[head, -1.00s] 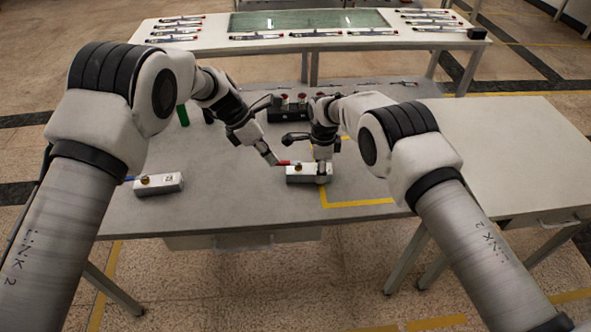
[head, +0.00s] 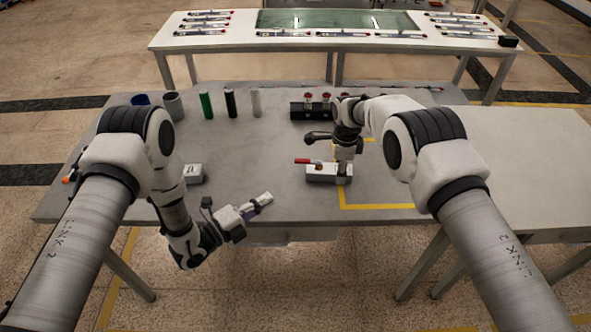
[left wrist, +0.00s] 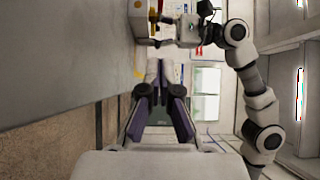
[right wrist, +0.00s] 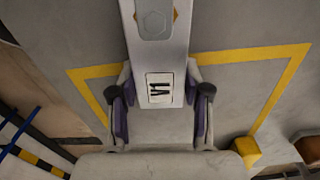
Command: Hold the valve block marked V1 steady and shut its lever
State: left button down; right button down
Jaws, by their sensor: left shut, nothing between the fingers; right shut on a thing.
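The V1 valve block (head: 322,174) is a pale bar lying on the grey table. Its red lever (head: 302,161) points left, roughly along the block and past its left end. My right gripper (head: 343,174) is shut on the block's right end.
Another pale block (head: 193,173) is partly hidden by my left arm. Yellow tape (head: 378,206) marks the table right of V1. Clear tabletop lies between the two blocks.

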aim_at(305, 163)
pick_arm(q)
jog(key=shift+w+d, duration=0.1)
jog(key=x, duration=0.9)
jog(key=shift+d, duration=0.1)
jog(key=w, duration=0.4)
jog(key=shift+d, duration=0.25)
jog(key=shift+w, duration=0.3)
jog(key=shift+w, duration=0.15)
